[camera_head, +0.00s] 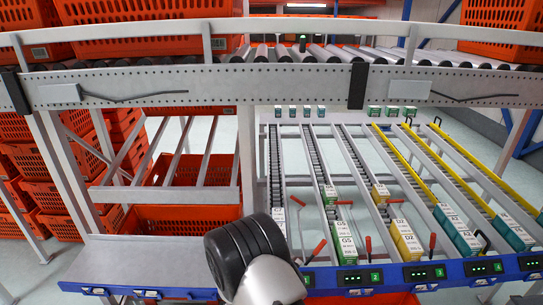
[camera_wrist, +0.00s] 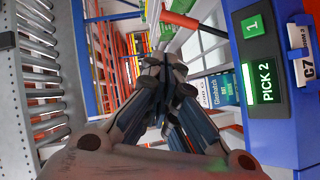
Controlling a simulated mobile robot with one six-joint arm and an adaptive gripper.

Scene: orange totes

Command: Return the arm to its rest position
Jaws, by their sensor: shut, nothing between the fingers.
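My gripper (camera_wrist: 163,68) shows in the wrist view with its dark fingers drawn together, shut and empty. It is in front of the flow rack, beside a green "PICK 2" display (camera_wrist: 264,83) on the blue rail. In the head view my arm's black and light-grey links rise at the bottom centre in front of the rack. The gripper itself cannot be made out there.
The blue rail (camera_head: 330,280) with displays runs close to my arm. Behind it, sloped lanes hold boxes, such as a yellow-and-white one (camera_head: 405,240). A roller conveyor (camera_head: 320,54) crosses above. An orange tote (camera_head: 190,218) stands left, near a bare grey shelf (camera_head: 150,262).

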